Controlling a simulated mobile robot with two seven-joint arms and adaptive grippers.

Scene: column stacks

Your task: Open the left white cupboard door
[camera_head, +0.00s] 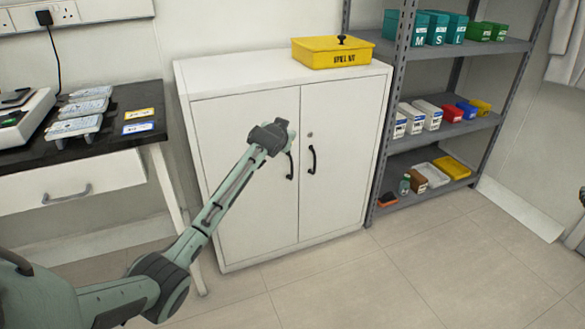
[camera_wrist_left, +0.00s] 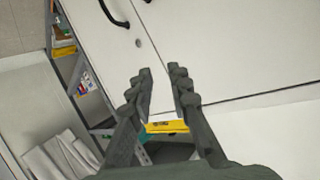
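The white cupboard (camera_head: 247,220) has two doors, both closed. The left door (camera_head: 232,150) has a black arched handle (camera_head: 289,166) near the centre seam. The right door (camera_head: 345,180) has its own black handle (camera_head: 312,160) with a keyhole above it. My left gripper (camera_head: 288,130) is in front of the left door, above its handle and apart from it. In the left wrist view its two fingers (camera_wrist_left: 161,80) are spread with nothing between them. That view shows the right handle (camera_wrist_left: 114,14) and only a sliver of the left one. My right gripper is not seen.
A yellow box (camera_head: 331,52) sits on the cupboard. A grey shelf rack (camera_head: 440,140) with boxes and bins stands right of it. A dark bench (camera_head: 112,100) with a drawer stands at left. The floor (camera_head: 340,285) before the cupboard is clear.

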